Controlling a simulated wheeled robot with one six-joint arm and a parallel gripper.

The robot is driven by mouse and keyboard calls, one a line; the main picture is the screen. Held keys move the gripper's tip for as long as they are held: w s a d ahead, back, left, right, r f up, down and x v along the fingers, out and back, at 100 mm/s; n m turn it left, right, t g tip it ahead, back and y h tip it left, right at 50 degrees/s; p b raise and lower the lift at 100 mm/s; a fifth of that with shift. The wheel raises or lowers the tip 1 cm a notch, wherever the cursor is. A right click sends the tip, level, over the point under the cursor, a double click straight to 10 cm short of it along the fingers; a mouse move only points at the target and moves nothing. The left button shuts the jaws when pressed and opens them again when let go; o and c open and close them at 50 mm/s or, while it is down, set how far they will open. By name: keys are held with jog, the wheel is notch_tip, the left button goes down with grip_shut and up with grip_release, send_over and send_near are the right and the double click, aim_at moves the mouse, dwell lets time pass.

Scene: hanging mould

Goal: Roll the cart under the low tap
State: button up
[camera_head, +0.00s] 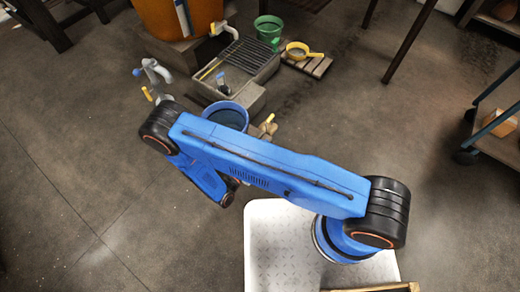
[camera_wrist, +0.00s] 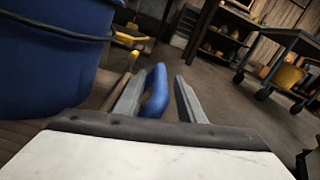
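A cart with a teal rail (camera_head: 497,98) stands at the right edge in the head view, partly cut off, with a dark caster at its near corner. A blue-framed cart on casters (camera_wrist: 290,41) stands at the far right in the wrist view. A pale tap with a blue part (camera_head: 152,70) is at the upper left in the head view. Another tap (camera_head: 222,28) projects from the orange barrel. Which is the low tap is unclear. My gripper (camera_wrist: 158,82) is open, its fingers apart in the wrist view. A curved blue piece (camera_wrist: 156,92) shows between them, nearer the left finger; contact is unclear.
A blue bucket (camera_head: 227,115) stands beside a grated block (camera_head: 245,62); a large blue vessel (camera_wrist: 45,60) fills the left of the wrist view. A green bucket (camera_head: 268,27) and a yellow pan (camera_head: 300,50) are behind. The floor left and right of the arm is largely open.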

jog(key=shift+x, duration=1.85)
grip_shut()
